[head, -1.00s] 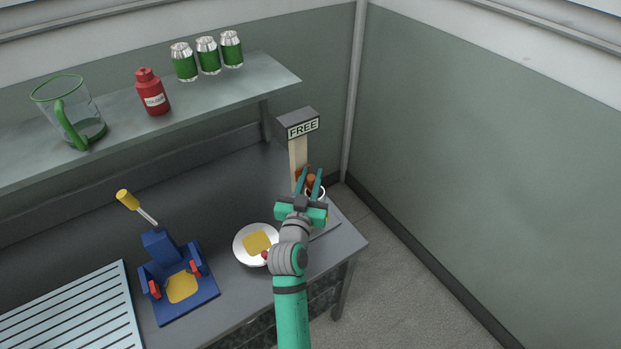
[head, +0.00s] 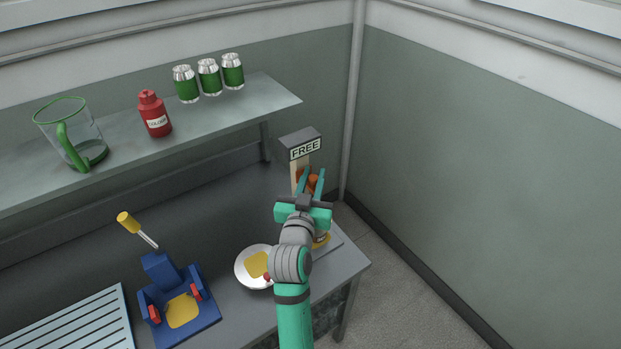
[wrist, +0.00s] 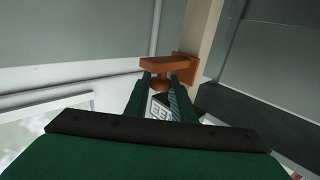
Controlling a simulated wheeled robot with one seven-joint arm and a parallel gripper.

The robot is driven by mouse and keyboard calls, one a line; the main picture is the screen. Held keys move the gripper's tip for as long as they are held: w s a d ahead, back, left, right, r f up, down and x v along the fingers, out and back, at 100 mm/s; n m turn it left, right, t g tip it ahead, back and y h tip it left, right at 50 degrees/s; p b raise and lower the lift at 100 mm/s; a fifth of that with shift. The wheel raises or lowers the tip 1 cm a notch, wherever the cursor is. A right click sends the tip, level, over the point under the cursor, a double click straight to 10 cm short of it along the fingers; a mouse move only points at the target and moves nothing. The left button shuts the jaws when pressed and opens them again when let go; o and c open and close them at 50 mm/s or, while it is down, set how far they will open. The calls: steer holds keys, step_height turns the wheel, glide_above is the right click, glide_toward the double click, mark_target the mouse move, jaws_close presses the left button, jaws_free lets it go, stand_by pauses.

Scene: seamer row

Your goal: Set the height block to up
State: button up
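The height block is an orange block (wrist: 186,68) on a pale post (wrist: 203,25); an orange arm and a round knob (wrist: 160,84) stick out from it. In the head view the post (head: 299,168) stands under a grey box marked FREE, with orange (head: 313,181) showing between my fingertips. My gripper (head: 312,178) is open, its two green fingers apart. In the wrist view the fingertips (wrist: 161,78) lie on either side of the knob, just below the arm. I cannot tell whether they touch it. My gripper hides the post's lower part in the head view.
The FREE sign (head: 305,149) is close above my gripper. A shelf (head: 215,115) holds a jug, a red bottle and green cans. A white plate (head: 245,267) and a blue press (head: 205,318) stand on the bench to the left. The floor to the right is clear.

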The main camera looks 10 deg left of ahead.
steer(key=shift+o, duration=0.5)
steer(key=shift+r, duration=0.25)
steer(key=shift+s+f, duration=0.1)
steer(key=shift+s, duration=0.15)
steer(key=s, duration=1)
steer(key=shift+s+a, duration=0.2)
